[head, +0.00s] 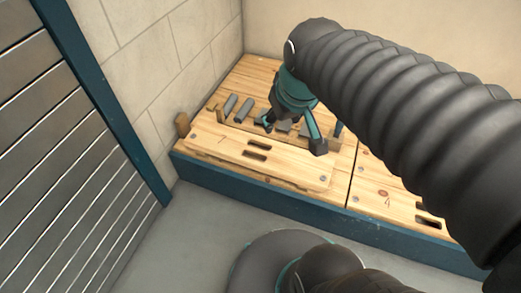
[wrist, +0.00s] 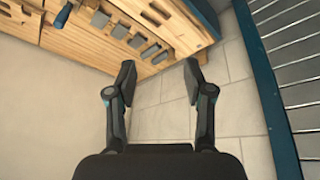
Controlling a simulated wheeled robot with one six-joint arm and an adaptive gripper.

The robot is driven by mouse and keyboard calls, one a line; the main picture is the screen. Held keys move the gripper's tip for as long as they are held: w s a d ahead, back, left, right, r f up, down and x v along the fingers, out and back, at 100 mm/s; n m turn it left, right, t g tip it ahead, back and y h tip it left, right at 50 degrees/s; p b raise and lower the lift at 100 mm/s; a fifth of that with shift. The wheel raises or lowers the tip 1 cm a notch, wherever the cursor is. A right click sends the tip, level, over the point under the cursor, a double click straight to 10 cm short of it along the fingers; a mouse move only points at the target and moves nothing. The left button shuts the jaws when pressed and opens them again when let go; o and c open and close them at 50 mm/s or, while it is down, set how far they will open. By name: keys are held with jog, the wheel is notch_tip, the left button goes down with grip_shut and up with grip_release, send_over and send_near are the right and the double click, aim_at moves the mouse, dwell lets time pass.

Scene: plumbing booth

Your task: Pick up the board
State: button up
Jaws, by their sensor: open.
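The board (head: 220,150) is a flat pale wooden plank with two dark slots. It lies on the wooden bench top, along the front edge. In the wrist view the board (wrist: 186,28) shows at the top, beyond my fingertips, with its upper part cut off by the frame. My gripper (head: 292,134) is over the bench, by the board's back right part, and hides some of what is behind it. In the wrist view my gripper (wrist: 159,76) has its two fingers wide apart with nothing between them.
Several grey blocks (head: 242,109) lie in a row behind the board. A small upright wooden block (head: 182,124) stands at its left end. A block wall (head: 150,75) and a slatted metal panel (head: 75,165) close off the left. Another slotted wooden panel (head: 395,195) lies to the right.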

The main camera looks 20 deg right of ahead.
jog(key=w+f+n+g+b, duration=0.25)
jog(key=w+f, duration=0.35)
jog(key=w, duration=0.4)
jog(key=n+g+b, duration=0.2)
jog(key=n+b, duration=0.1)
jog(key=n, duration=0.3)
send_over(257, 150)
notch_tip(257, 150, down, 21)
notch_tip(257, 150, down, 8)
jog(key=shift+r+b, duration=0.1)
jog(key=shift+b, duration=0.3)
jog(key=shift+a+f+b, duration=0.1)
jog(key=shift+f+b, duration=0.5)
jog(key=shift+f, duration=2.7)
grip_shut()
jog(key=shift+r, duration=0.1)
